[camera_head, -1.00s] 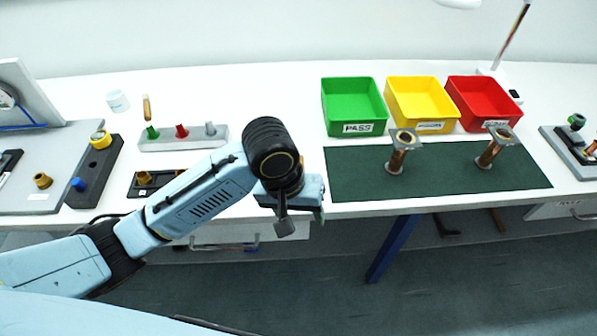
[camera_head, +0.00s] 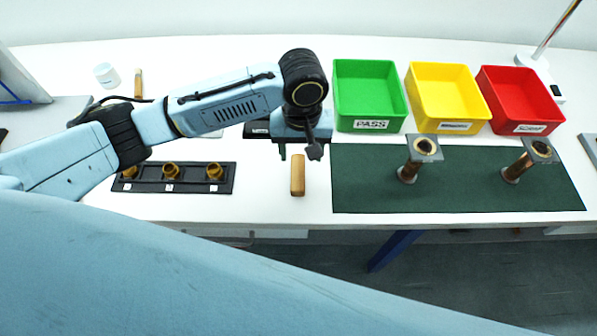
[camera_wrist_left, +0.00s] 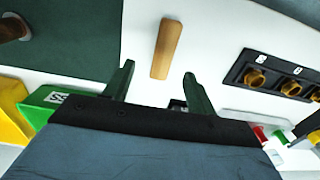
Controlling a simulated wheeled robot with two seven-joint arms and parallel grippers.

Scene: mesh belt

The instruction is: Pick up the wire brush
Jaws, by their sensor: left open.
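The wire brush (camera_head: 297,175) lies on the white table just left of the green mat. I see its wooden handle, pointing toward the table's front edge; its far end is hidden under my left gripper (camera_head: 299,151). In the left wrist view the handle (camera_wrist_left: 166,48) shows ahead of the two green fingers of my left gripper (camera_wrist_left: 158,71), which are apart and empty. A dark bit between the fingers may be the brush's head; I cannot tell. My right gripper is not in view.
A black holder (camera_head: 150,187) with brass fittings lies left of the brush. The green mat (camera_head: 370,190) carries two flanged copper parts. Green (camera_head: 369,126), yellow (camera_head: 415,110) and red (camera_head: 500,112) bins stand behind it. A white cup (camera_head: 107,75) and another wooden-handled item (camera_head: 138,83) are at the back left.

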